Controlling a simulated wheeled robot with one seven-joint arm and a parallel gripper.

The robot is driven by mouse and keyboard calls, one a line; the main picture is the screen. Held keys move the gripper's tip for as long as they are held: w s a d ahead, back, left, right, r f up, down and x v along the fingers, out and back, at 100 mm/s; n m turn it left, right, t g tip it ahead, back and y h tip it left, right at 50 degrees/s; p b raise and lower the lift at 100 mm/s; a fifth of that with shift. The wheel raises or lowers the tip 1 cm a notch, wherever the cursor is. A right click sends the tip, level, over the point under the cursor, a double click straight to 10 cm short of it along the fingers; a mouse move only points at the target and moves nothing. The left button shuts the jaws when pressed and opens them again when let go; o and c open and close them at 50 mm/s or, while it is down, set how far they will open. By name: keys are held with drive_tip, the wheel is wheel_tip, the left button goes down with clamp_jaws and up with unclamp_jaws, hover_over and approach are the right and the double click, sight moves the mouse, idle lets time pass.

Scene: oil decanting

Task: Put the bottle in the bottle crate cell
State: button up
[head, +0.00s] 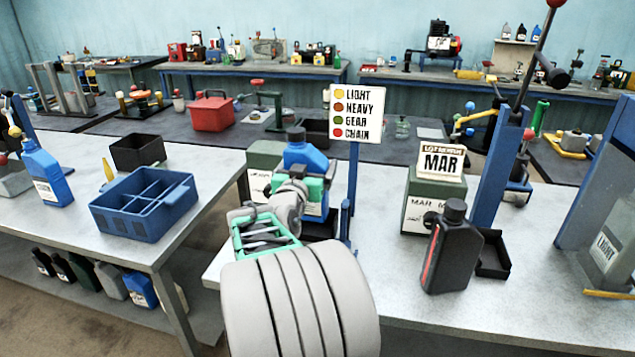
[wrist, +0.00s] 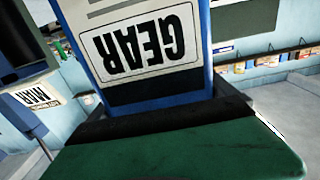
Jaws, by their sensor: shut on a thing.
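A blue bottle (head: 305,155) with a dark cap stands upright near the middle of the head view. My gripper (head: 311,187), with green fingers, is shut on it; the wrist view shows the bottle's GEAR label (wrist: 140,45) upside down just beyond a green finger. The bottle's lower part is partly hidden by my gripper, and I cannot tell whether its base touches anything. The blue bottle crate (head: 145,228) is on the left table, left of my gripper and apart from it. Its visible cells look empty.
Another blue bottle (head: 46,173) stands left of the crate, and a black bin (head: 138,151) sits behind it. A colour sign (head: 354,113) on a blue post is just right of the held bottle. A black bottle (head: 448,255) stands farther right. A gap separates the two front tables.

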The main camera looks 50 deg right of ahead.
drive_tip(key=shift+w+d+f, duration=0.1)
drive_tip(key=shift+d+f, duration=0.45)
drive_tip(key=shift+f, duration=0.5)
drive_tip(key=shift+d+f, duration=0.6)
drive_tip(key=shift+f, duration=0.5)
drive_tip(key=shift+w+d+f, duration=0.1)
drive_tip(key=shift+d+f, duration=0.45)
drive_tip(key=shift+f, duration=0.5)
drive_tip(key=shift+f+b, duration=0.2)
drive_tip(key=shift+b, duration=0.2)
drive_tip(key=o, duration=1.7)
drive_tip(key=shift+f, duration=0.15)
drive_tip(key=shift+s, duration=0.1)
drive_tip(key=shift+a+p, duration=0.15)
drive_tip(key=shift+p, duration=0.5)
